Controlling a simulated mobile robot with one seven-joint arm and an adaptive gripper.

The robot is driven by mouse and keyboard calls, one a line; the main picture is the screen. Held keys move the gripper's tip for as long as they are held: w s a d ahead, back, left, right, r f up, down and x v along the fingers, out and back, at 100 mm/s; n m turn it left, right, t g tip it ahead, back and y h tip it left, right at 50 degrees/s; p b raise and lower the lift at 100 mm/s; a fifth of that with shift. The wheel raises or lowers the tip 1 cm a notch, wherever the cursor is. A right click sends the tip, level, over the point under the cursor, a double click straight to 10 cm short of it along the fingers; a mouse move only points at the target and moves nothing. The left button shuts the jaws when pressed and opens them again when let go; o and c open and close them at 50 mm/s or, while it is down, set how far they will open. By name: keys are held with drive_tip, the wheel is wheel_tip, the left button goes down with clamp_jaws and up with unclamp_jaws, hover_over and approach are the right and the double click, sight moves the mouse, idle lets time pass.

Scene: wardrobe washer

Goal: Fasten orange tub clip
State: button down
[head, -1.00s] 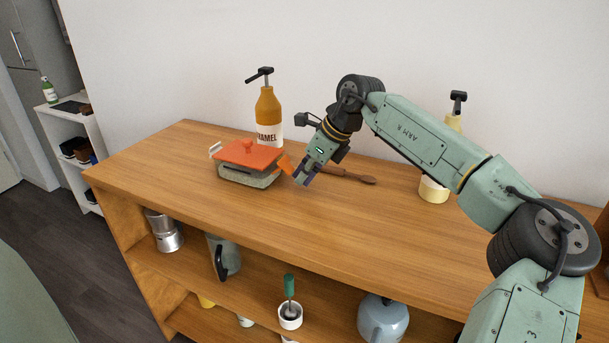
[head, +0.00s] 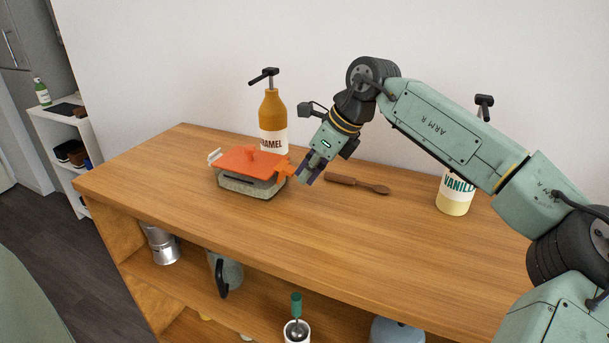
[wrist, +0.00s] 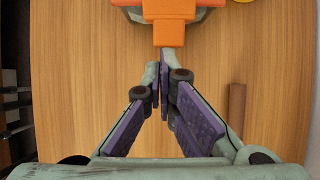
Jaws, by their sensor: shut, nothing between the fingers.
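The tub (head: 250,187) is a speckled grey-green box with an orange lid (head: 245,160), standing on the wooden top. An orange clip (head: 286,170) sticks out from its right side, swung outward rather than lying against the wall. A pale clip (head: 214,156) shows at the left end. My gripper (head: 305,179) is shut and empty, just right of the orange clip. In the wrist view the fingertips (wrist: 164,72) meet just below the orange clip's end (wrist: 169,34); I cannot tell whether they touch it. Most of the tub is out of that view.
A caramel pump bottle (head: 272,115) stands behind the tub. A wooden utensil (head: 357,184) lies behind and right of my gripper. A vanilla bottle (head: 454,195) stands further right, partly behind my arm. The front of the wooden top (head: 270,235) is clear.

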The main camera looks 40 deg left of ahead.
sight(291, 172)
drive_tip(key=shift+s+a+r+p, duration=0.15)
drive_tip(key=shift+a+r+p, duration=0.2)
drive_tip(key=shift+r, duration=0.45)
drive_tip(key=shift+s+a+r, duration=0.1)
drive_tip(key=shift+a+r, duration=0.3)
drive_tip(key=shift+a, duration=0.15)
drive_tip(key=shift+r, duration=0.1)
drive_tip(key=shift+r+p, duration=0.85)
drive_tip(key=shift+p, duration=0.1)
